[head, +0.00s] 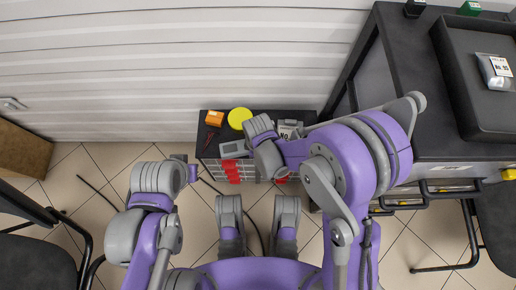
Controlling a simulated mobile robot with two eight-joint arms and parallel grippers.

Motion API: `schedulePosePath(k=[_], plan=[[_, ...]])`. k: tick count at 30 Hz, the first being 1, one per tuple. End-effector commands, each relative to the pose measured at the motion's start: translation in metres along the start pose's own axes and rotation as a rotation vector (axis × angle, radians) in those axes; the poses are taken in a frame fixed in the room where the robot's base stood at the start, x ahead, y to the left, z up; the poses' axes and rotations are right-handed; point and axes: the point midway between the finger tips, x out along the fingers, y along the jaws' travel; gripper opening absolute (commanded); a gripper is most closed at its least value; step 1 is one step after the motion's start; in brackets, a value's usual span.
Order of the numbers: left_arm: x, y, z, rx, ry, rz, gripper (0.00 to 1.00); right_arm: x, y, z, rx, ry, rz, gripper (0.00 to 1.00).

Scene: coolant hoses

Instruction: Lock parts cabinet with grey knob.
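The parts cabinet (294,115) is a low dark unit against the white wall, with red drawer fronts (231,170) on its near side. No grey knob can be made out on it; my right arm covers part of its top and front. My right gripper (261,132) is over the cabinet's top, seen from behind, and its fingertips cannot be made out. My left gripper (190,172) is out to the left of the cabinet's front, low in the picture. Its fingers are too small to tell whether they are open.
A dark workbench (410,70) with a black tray stands right. Chairs flank both sides. A cable (97,192) lies on the tiles.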

Motion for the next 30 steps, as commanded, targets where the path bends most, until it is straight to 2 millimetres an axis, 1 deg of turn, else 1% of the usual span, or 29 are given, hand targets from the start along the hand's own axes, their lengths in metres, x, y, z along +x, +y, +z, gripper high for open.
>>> schedulePosePath(k=[13,14,18,19,26,30], plan=[[0.0001,0.0000,0.0000,0.000,0.000,0.000,0.00,0.0001,-0.0003,0.0000,-0.011,0.000,-0.001,0.00],[0.0001,0.0000,0.0000,0.000,0.000,0.000,0.00,0.0001,-0.0003,0.0000,-0.011,0.000,-0.001,0.46],[0.0000,0.0000,0.0000,0.000,0.000,0.000,0.00,0.0001,-0.0002,0.0000,-0.010,0.000,-0.001,0.71],[0.0001,0.0000,0.0000,0.000,0.000,0.000,0.00,0.0001,-0.0002,0.0000,-0.010,0.000,-0.001,0.73],[0.0000,0.0000,0.0000,0.000,0.000,0.000,0.00,-0.0001,-0.0001,0.0000,-0.009,0.000,0.000,0.73],[-0.0021,0.0000,-0.0004,0.000,0.000,0.000,0.00,-0.0080,-0.0002,0.0000,-0.009,0.000,0.000,0.73]])
